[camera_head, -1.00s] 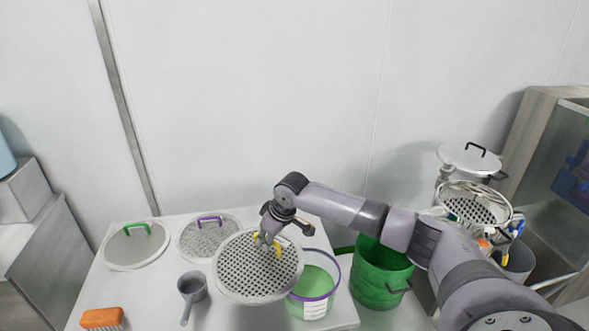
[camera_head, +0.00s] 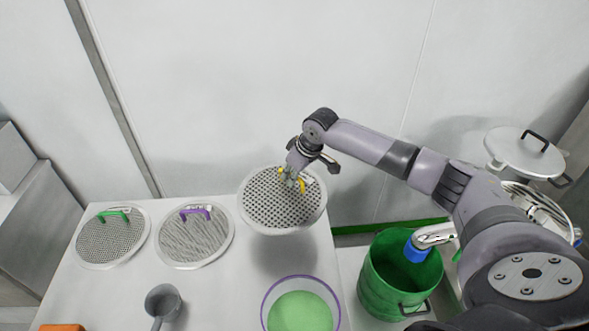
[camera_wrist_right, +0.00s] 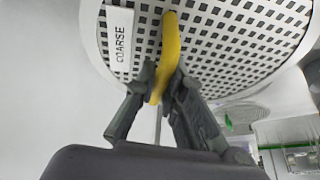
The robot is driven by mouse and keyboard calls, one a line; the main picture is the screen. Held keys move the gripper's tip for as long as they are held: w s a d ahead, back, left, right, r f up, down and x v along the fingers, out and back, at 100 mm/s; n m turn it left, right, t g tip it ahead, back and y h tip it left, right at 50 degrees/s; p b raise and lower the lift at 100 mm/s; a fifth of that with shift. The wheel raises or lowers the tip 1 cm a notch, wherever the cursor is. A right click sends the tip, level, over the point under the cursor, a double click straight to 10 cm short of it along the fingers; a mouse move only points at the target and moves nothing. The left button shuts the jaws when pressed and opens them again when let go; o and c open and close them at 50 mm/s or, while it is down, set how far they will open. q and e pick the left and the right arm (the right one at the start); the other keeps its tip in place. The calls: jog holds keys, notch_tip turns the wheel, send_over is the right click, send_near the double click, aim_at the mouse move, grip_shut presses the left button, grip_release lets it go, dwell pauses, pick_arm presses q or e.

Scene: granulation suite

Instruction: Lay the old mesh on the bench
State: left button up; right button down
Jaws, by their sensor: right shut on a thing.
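The old mesh (camera_head: 262,210) is a round perforated disc with a pale rim, a yellow handle and a label reading COARSE in the right wrist view (camera_wrist_right: 120,36). My right gripper (camera_head: 292,182) is shut on the yellow handle (camera_wrist_right: 171,45). The mesh hangs over the back right part of the white bench (camera_head: 232,290). Its shadow falls on the bench below, so it appears raised above the surface. My left gripper is not in view.
A green-handled mesh (camera_head: 110,242) and a purple-handled mesh (camera_head: 190,240) lie on the bench's back left. A grey scoop (camera_head: 163,302), a purple-rimmed tub of green material (camera_head: 300,312) and an orange brush (camera_head: 62,327) are nearer. A green bin (camera_head: 385,290) stands right.

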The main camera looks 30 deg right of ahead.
aim_at(295, 187)
jog(key=shift+f, duration=0.3)
jog(key=shift+f+b, duration=0.3)
jog(key=shift+b, duration=0.3)
notch_tip(295, 187, down, 4)
jog(key=b, duration=0.4)
jog(key=shift+w+d+r, duration=0.1)
jog(key=shift+r, duration=0.05)
jog(key=shift+f+b, duration=0.75)
jog(key=shift+b, duration=0.2)
jog(key=shift+f, duration=1.1)
jog(key=shift+f+b, duration=0.8)
jog(key=shift+f, duration=1.25)
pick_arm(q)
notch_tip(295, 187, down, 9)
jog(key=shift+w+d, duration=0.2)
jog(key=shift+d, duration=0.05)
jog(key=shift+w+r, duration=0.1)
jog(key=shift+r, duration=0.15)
